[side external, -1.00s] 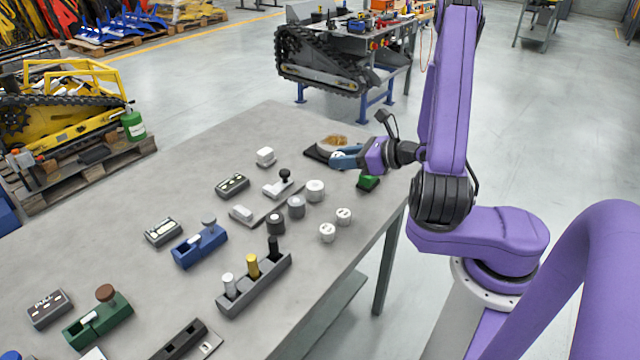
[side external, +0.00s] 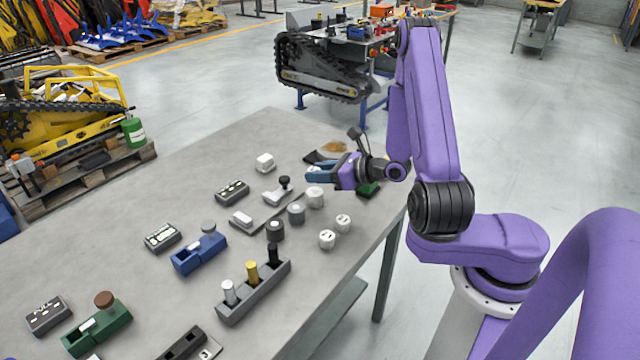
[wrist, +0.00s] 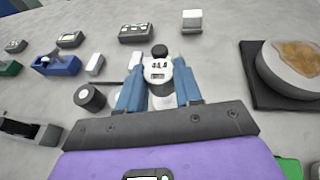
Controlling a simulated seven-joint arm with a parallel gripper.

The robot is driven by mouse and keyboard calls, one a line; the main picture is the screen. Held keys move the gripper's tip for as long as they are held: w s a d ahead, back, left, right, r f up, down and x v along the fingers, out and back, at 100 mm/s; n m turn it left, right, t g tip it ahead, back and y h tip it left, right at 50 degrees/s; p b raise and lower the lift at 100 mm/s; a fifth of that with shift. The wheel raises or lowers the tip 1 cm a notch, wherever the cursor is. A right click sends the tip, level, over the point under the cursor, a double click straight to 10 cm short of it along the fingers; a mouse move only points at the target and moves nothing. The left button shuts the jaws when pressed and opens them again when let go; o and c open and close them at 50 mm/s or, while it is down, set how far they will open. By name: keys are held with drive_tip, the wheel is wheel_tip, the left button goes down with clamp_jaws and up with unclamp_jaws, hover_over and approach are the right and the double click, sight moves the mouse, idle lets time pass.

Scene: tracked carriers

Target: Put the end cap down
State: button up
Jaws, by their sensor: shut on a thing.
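My gripper (side external: 312,172) is above the table near its far right corner. In the wrist view its blue fingers (wrist: 158,82) are shut on a white end cap (wrist: 158,68). The cap has dark markings that look like "41.8" and a small dark panel below. It is hard to make out in the side view. Two other white caps (side external: 327,239) (side external: 343,222) rest on the table at the right edge, apart from my gripper. Another white cylinder (side external: 315,197) stands below my gripper, beside grey cylinders (side external: 296,213).
A round dish with a brown patch (wrist: 290,66) lies on a black base to the right. A grey stand with a black knob (side external: 280,194), a white block (side external: 265,162) and a dark display box (side external: 232,192) stand near. Bare table (side external: 180,200) lies leftward.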

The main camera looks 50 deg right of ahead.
drive_tip(key=shift+f, duration=1.65)
drive_tip(key=shift+f, duration=0.15)
drive_tip(key=o, duration=1)
